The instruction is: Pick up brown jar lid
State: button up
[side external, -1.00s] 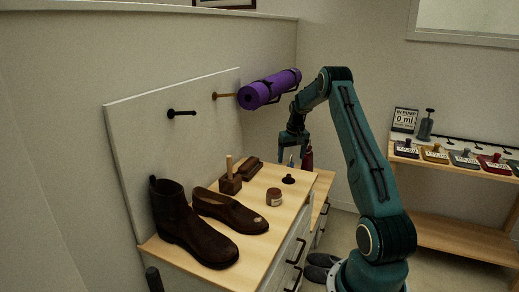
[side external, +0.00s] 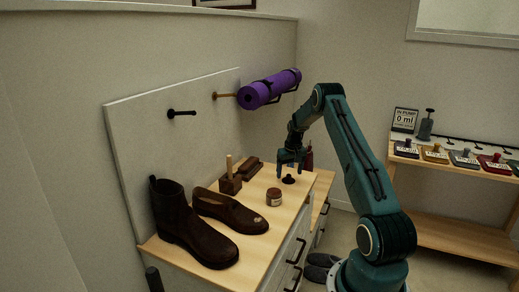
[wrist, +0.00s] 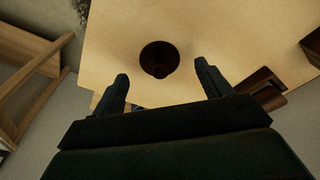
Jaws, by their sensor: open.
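The brown jar lid (side external: 289,179) is a small dark disc with a raised knob, lying on the light wooden cabinet top near its far right part. In the wrist view the lid (wrist: 159,59) is a dark round shape just ahead of and between the fingertips. My gripper (side external: 290,168) is open and empty, pointing down just above the lid. Its two fingers also show in the wrist view (wrist: 162,76), spread wider than the lid.
Two dark brown shoes, a boot (side external: 190,225) and a low shoe (side external: 230,211), stand on the cabinet's near end. A wooden block with an upright handle (side external: 230,182) and a brush-like block (side external: 248,166) are left of the lid. A red bottle (side external: 309,156) stands behind my gripper.

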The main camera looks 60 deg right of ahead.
aim_at(289, 178)
jog(key=shift+w+d+f, duration=0.15)
jog(key=shift+f, duration=0.95)
jog(key=c, duration=1)
